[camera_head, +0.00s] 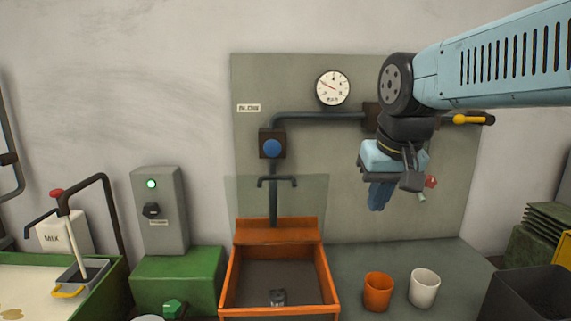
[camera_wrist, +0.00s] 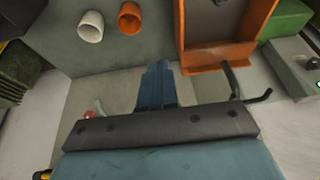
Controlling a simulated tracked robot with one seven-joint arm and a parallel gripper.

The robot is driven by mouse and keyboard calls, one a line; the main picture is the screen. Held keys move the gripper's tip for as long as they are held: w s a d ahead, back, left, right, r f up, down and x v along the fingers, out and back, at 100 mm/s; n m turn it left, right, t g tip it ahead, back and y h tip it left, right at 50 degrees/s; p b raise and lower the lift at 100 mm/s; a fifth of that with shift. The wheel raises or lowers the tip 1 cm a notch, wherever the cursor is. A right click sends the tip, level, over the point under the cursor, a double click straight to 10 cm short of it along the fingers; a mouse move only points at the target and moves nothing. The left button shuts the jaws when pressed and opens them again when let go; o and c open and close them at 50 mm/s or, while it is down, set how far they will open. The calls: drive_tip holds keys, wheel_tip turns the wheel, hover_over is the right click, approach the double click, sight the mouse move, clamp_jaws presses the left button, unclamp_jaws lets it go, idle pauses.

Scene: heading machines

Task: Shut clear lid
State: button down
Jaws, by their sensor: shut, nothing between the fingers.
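The clear lid (camera_head: 310,205) stands raised, roughly upright, at the back of the orange box (camera_head: 230,295). In the wrist view, a dark bent bar (camera_wrist: 238,90) shows beside the orange box (camera_wrist: 188,58); the lid itself is hard to make out there. My gripper (camera_head: 377,206) hangs to the right of the lid, apart from it, with blue fingers pointing down. The fingers are together and empty, also in the wrist view (camera_wrist: 157,68).
An orange cup (camera_head: 378,292) and a white cup (camera_head: 424,288) stand on the grey bench right of the box. A dark bin (camera_head: 530,295) is at the far right. Behind are a pipe (camera_head: 320,116), a gauge (camera_head: 332,88) and a blue button (camera_head: 272,147). A green-lit control box (camera_head: 160,220) stands left.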

drive_tip(key=w+a+r+g, duration=0.3)
drive_tip(key=w+a+r, duration=0.15)
drive_tip(key=w, duration=0.45)
drive_tip(key=w+a+r+g, duration=0.3)
drive_tip(key=w+a, duration=0.2)
drive_tip(key=w, duration=0.5)
drive_tip(key=w+a+r+g, duration=0.3)
drive_tip(key=w+a, duration=0.2)
drive_tip(key=w, duration=0.4)
drive_tip(key=s+x, duration=0.1)
drive_tip(key=x, duration=1.1)
drive_tip(key=shift+s+a+r, duration=0.2)
drive_tip(key=shift+s+a, duration=0.1)
drive_tip(key=shift+s, duration=0.2)
